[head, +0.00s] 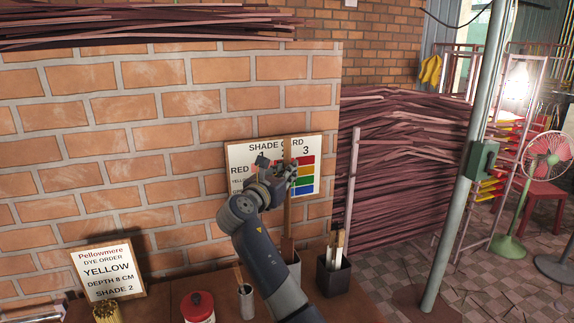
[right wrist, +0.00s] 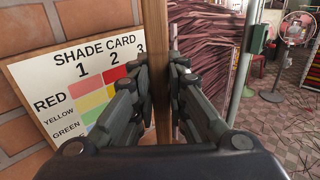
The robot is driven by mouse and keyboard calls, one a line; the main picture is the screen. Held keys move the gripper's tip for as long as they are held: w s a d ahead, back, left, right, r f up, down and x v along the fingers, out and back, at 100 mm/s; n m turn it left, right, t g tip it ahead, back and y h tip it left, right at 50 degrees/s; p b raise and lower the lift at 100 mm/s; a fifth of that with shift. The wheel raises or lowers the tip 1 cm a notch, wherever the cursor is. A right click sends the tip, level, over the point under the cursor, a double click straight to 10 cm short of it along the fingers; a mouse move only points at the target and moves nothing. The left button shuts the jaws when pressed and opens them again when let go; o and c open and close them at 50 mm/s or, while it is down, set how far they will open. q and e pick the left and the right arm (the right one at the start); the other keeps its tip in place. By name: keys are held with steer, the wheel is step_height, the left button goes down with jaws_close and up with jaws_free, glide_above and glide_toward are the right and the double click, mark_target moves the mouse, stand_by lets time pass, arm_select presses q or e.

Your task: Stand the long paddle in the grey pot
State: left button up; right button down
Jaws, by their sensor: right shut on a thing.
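The long paddle (head: 287,222) is a brown wooden shaft standing about upright in front of the brick wall. My right gripper (head: 288,172) is shut around its upper part; in the right wrist view the paddle (right wrist: 157,50) runs upright between the two fingers (right wrist: 163,95). A grey pot (head: 296,271) stands on the counter at the paddle's lower end, partly hidden by my right forearm. The lower end shows at the pot's mouth, but I cannot tell whether it is inside or behind the rim. My left gripper is not in view.
A metal cup (head: 246,301), a red-lidded jar (head: 199,308) and a dye order sign (head: 107,271) stand left. The shade card (head: 310,180) is behind.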

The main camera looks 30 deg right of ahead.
step_height(320, 180, down, 7)
steer(key=b, duration=0.1)
stand_by(0.7)
steer(key=c, duration=1.5)
jaws_free()
steer(key=v, duration=1.2)
steer(key=shift+f, duration=0.1)
